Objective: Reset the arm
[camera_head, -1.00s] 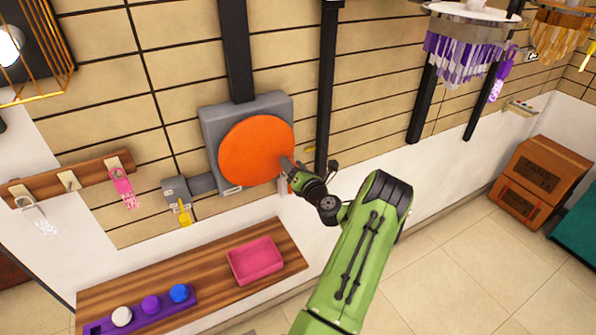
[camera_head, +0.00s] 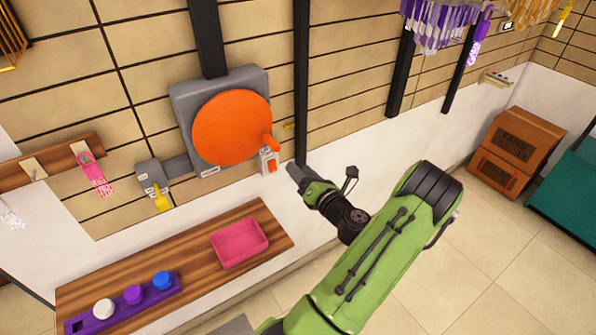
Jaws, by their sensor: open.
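My green arm reaches up from the bottom of the head view and bends at a dark elbow. My gripper (camera_head: 291,170) is at the end of the arm, pointing up and left, apart from the wall. It is open, with nothing seen in it. A round orange disc (camera_head: 230,128) is on a grey wall box (camera_head: 185,97) to the left of my gripper. A small orange handle-like piece (camera_head: 271,143) shows at the disc's lower right, above a small pale wall fitting (camera_head: 268,162).
A wooden shelf (camera_head: 180,260) below holds a pink tray (camera_head: 239,243) and a purple rack (camera_head: 125,308) with white, purple and blue round pieces. Cardboard boxes (camera_head: 510,150) stand at the right. Open floor lies right of my arm.

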